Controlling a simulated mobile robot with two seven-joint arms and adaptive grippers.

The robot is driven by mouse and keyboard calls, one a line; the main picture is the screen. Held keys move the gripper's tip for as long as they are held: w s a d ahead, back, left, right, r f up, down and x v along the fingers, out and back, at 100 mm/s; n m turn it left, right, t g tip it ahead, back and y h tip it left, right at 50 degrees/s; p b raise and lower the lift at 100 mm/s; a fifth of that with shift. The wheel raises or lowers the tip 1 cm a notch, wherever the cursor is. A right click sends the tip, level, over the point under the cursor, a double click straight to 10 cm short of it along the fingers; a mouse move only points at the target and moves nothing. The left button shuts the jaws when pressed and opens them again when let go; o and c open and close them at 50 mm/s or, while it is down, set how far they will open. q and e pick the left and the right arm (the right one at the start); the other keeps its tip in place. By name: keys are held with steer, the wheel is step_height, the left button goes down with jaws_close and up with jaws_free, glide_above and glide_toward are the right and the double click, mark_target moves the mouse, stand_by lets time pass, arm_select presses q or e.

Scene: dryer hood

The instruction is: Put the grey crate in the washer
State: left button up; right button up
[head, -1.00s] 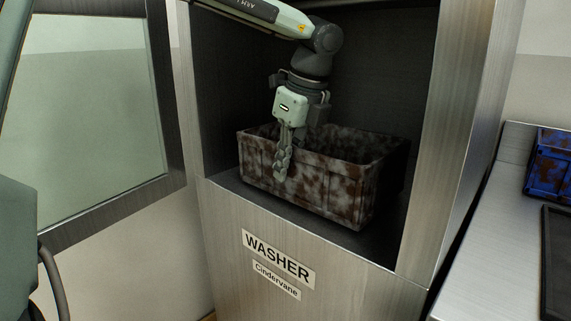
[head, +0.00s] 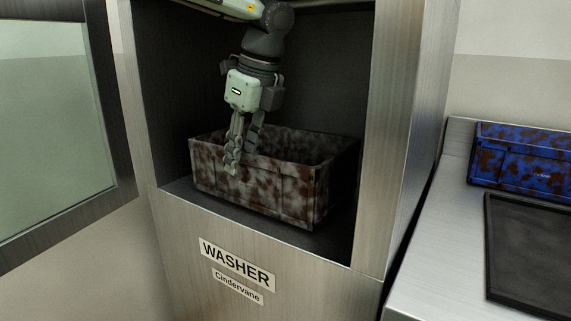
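The grey crate (head: 255,187), blotched with brown stains, stands upright on the floor of the open washer (head: 170,215), fully inside its opening. My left gripper (head: 241,160) reaches down from above at the crate's front wall. One finger hangs outside the wall and the other is behind the rim, with the fingers spread apart. The inner fingertip is partly hidden by the rim. My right gripper is not in view.
The washer's glass door (head: 55,120) stands open at the left. A blue stained crate (head: 520,158) and a dark tray (head: 530,245) are on the metal counter (head: 440,270) at the right. The washer's side post (head: 395,140) is close to the crate's right.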

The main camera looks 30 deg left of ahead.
mark_target(299, 178)
arm_select(q)
steer(key=shift+d+v, duration=0.25)
steer(key=shift+v, duration=0.8)
steer(key=s+d+b, duration=0.1)
steer(key=d, duration=1)
steer(key=shift+s, duration=0.3)
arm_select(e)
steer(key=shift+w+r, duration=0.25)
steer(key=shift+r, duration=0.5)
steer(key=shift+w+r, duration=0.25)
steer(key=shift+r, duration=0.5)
arm_select(q)
steer(key=shift+d+f, duration=0.1)
steer(key=shift+d, duration=0.05)
